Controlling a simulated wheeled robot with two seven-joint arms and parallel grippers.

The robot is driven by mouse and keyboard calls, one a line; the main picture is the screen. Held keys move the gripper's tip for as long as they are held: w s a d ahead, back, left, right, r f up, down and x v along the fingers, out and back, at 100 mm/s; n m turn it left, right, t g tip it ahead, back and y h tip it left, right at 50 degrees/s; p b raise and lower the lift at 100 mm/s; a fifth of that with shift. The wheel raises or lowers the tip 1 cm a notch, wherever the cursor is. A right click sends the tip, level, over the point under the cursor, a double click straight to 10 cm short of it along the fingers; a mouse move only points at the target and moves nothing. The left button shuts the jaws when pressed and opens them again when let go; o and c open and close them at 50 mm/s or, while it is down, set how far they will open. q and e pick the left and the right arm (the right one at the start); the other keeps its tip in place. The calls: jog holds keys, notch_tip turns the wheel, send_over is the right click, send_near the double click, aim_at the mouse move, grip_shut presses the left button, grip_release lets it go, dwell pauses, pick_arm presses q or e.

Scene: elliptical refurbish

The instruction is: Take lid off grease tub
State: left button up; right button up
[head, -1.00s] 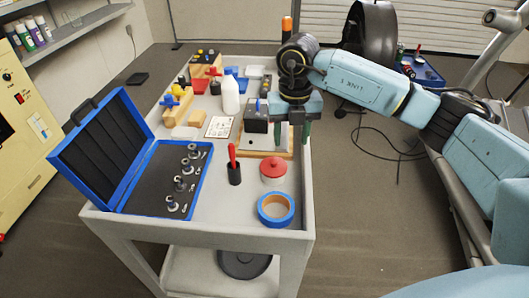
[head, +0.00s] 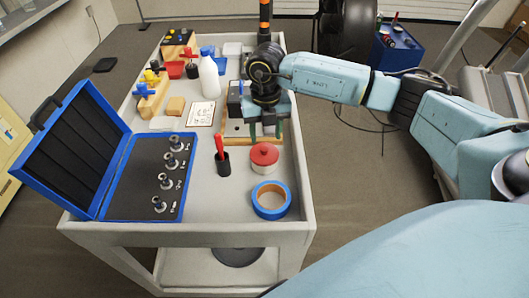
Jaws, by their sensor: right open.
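The grease tub (head: 263,168) is a small pale round tub on the grey cart, right of the middle of its top. Its red lid (head: 264,153), with a small knob on top, sits on it. My right gripper (head: 265,130) hangs just behind and above the tub, fingers pointing down. It is open and empty, and appears apart from the lid. My left gripper is not in view.
A blue tape roll (head: 271,200) lies in front of the tub. A black cup with a red-handled tool (head: 222,158) stands left of it. An open blue case (head: 150,178) fills the cart's left side. A white bottle (head: 209,77) stands farther back.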

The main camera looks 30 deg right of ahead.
aim_at(264, 147)
notch_tip(264, 147, down, 5)
jog(key=shift+a+r, duration=0.15)
jog(key=shift+w+r, duration=0.1)
grip_shut()
